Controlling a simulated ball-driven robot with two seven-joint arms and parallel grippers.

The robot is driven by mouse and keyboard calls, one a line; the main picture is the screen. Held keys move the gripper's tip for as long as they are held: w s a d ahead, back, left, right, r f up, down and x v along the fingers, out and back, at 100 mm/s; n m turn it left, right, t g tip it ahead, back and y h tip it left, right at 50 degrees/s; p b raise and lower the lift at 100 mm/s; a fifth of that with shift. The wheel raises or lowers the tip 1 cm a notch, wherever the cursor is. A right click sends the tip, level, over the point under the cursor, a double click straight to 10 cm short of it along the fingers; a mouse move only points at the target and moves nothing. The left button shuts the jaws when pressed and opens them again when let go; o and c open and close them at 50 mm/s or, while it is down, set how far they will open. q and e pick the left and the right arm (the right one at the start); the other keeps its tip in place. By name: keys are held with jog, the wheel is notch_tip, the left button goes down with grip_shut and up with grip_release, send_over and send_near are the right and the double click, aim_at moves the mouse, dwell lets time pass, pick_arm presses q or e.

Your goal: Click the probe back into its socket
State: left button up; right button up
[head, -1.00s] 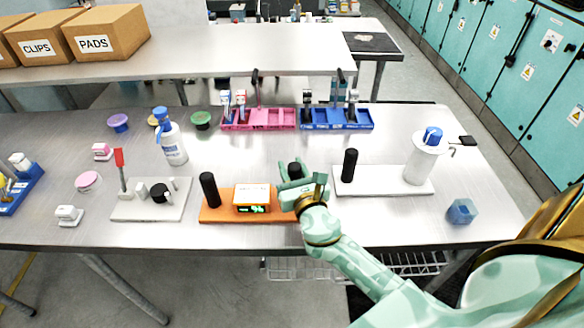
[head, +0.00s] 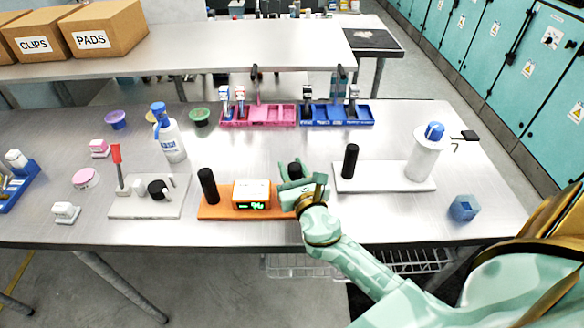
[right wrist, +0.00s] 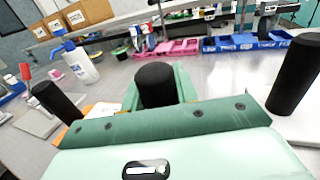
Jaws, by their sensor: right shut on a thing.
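The orange module (head: 222,214) lies on the table, with a black upright cylinder (head: 208,185) at its left end. In its middle is a white-topped box (head: 251,195) with a lit green display. My right gripper (head: 293,181) is at the module's right end, shut on a black-topped probe (head: 294,170). In the right wrist view the probe's rounded black top (right wrist: 156,84) stands between the green fingers. The probe's lower part and the socket are hidden by the gripper, so I cannot tell how the probe is seated. My left gripper is out of view.
A pale board (head: 385,184) with a black cylinder (head: 350,161) and a white bottle stands to the right. Another pale board (head: 128,208) with a red-handled piece lies left. Pink (head: 270,124) and blue (head: 337,123) trays stand behind. The front right holds a blue block (head: 463,208).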

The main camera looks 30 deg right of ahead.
jog(key=shift+f, duration=0.15)
jog(key=shift+c, duration=0.5)
jog(key=o, duration=1.7)
notch_tip(320, 180, up, 9)
jog(key=p, duration=0.9)
